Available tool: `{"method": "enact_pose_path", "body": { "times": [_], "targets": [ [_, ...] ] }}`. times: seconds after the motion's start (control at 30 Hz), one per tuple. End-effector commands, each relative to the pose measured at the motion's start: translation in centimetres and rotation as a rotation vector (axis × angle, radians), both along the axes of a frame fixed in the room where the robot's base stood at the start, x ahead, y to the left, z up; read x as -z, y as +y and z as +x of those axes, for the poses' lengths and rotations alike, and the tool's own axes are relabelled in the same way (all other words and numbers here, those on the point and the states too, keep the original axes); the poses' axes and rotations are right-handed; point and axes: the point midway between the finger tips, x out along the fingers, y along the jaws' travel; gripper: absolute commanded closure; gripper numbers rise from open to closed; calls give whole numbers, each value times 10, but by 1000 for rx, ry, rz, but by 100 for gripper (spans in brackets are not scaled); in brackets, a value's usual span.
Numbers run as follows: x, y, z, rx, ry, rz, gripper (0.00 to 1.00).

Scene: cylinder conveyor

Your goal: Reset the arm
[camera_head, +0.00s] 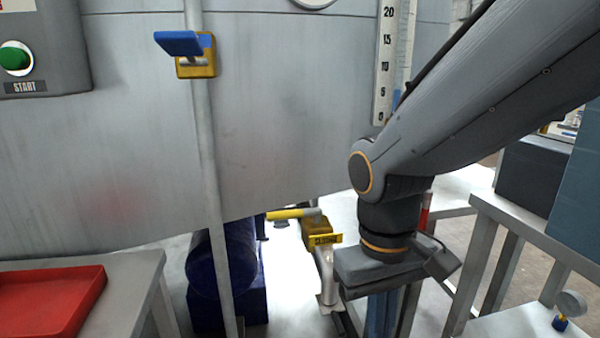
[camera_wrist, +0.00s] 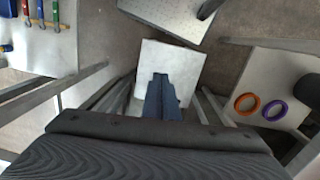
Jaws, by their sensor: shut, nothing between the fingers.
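My arm comes in from the upper right of the head view and bends down at the elbow joint. My gripper (camera_head: 381,314) points downward at the lower middle right, and its lower end is cut off by the frame's bottom edge. In the wrist view my gripper's blue fingers (camera_wrist: 161,86) lie together, shut, with nothing seen between them. They are over a pale surface. The dark gripper body fills the bottom of that view.
A yellow-handled valve (camera_head: 292,213) stands left of my gripper. A metal-framed table (camera_head: 520,215) stands close on the right. A red tray (camera_head: 50,300) is at lower left. In the wrist view, orange (camera_wrist: 247,103) and purple (camera_wrist: 275,110) rings lie at the right.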

Motion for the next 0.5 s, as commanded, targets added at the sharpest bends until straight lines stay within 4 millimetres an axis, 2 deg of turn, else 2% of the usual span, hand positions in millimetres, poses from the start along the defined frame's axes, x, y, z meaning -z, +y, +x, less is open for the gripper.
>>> {"method": "enact_pose_path", "body": {
  "times": [0.13, 0.5],
  "targets": [
    [-2, 17, -4, 23, -42, 128, 100],
    [-35, -7, -1, 93, -37, 101, 100]
  ]
}}
